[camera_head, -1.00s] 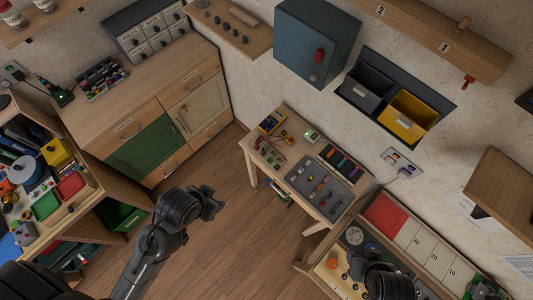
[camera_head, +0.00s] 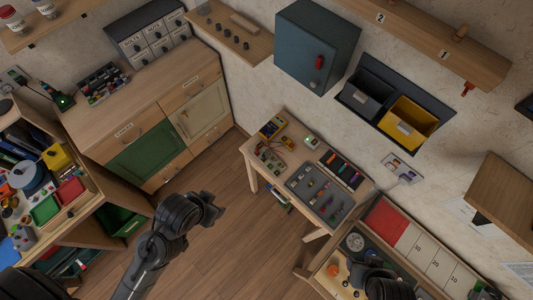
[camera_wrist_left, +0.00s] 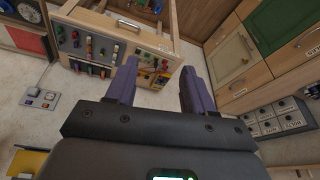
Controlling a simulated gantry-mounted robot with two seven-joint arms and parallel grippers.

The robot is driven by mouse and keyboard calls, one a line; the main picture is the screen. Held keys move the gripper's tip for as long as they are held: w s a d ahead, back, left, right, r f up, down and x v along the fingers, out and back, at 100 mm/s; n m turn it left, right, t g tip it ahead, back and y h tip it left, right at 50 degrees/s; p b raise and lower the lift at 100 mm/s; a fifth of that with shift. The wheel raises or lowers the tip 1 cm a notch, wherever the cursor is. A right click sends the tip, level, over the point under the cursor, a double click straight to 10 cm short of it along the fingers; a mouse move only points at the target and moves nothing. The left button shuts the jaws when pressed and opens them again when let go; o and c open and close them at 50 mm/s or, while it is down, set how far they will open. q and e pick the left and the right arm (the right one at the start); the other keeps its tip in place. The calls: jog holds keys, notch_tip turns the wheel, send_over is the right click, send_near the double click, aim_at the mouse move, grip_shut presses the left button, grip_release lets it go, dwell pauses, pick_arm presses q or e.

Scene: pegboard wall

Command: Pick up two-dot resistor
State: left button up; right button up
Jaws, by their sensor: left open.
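The small wooden table (camera_head: 240,150) against the wall carries a grey mat (camera_head: 309,205) with several small coloured components and a dark tray (camera_head: 345,170) with coloured pieces. At this size I cannot tell which piece, if any, is the two-dot resistor. My left gripper (camera_head: 213,211) is over the floor, left of and apart from the table. In the left wrist view its two purple fingers (camera_wrist_left: 160,75) are spread with nothing between them. The table (camera_wrist_left: 173,72) and components show beyond them. Only a dark part of my right arm shows at the bottom; its gripper is not visible.
A yellow multimeter (camera_head: 273,127) and a board with wires (camera_head: 270,160) are on the same table. A lower workbench (camera_head: 322,272) stands to the right. A cabinet with a green door (camera_head: 145,148) stands at the left. The floor between is clear.

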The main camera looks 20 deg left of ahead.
dwell(0.4)
pick_arm(q)
jog(key=c, duration=0.4)
jog(key=shift+o, duration=0.2)
jog(key=shift+w, duration=0.1)
